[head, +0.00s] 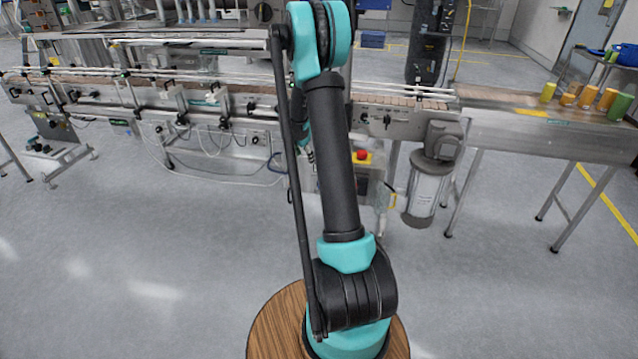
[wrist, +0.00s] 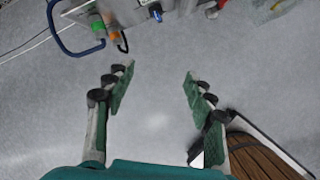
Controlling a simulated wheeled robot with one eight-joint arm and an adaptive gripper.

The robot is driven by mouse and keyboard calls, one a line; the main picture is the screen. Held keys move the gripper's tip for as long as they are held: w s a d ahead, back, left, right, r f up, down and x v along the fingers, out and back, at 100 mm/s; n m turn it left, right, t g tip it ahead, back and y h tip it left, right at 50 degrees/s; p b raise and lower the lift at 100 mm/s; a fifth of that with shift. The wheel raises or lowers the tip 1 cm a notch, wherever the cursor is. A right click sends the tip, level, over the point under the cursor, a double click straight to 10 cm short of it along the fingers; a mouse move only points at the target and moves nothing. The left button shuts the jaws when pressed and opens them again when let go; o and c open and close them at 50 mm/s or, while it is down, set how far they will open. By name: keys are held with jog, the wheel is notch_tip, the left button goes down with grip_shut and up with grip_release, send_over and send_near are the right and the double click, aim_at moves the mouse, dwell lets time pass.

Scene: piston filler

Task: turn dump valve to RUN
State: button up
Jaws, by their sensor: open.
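My gripper (wrist: 156,82) shows in the wrist view with its two green-padded fingers wide apart and nothing between them. Grey floor lies below it. Near the top edge of that view, past the left finger, is a metal panel (wrist: 78,10) with a blue loop handle (wrist: 62,42), a green fitting (wrist: 98,25) and an orange fitting (wrist: 113,34). They stand apart from the fingers. I cannot tell whether any of these is the dump valve, and no RUN mark is readable. In the head view my arm hides the gripper and part of the machine behind it.
In the head view, a long conveyor (head: 215,95) runs across the back. A red stop button (head: 361,155) sits on a box below it. A grey motor and cylinder (head: 428,190) stand to the right. Yellow, orange and green containers (head: 580,98) stand at the right end. The near floor is clear.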

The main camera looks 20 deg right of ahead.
jog(key=w+d+f+n, duration=0.2)
jog(key=w+d+f, duration=0.1)
jog(key=f, duration=0.5)
jog(key=w+d+f+n, duration=0.2)
jog(key=w+d+f, duration=0.2)
jog(key=f, duration=0.4)
jog(key=w+d+f+n, duration=0.2)
jog(key=w+d+f, duration=0.2)
jog(key=f, duration=0.5)
jog(key=shift+w+n+h, duration=0.4)
jog(key=shift+w, duration=0.2)
jog(key=c, duration=1.2)
jog(key=shift+o, duration=0.2)
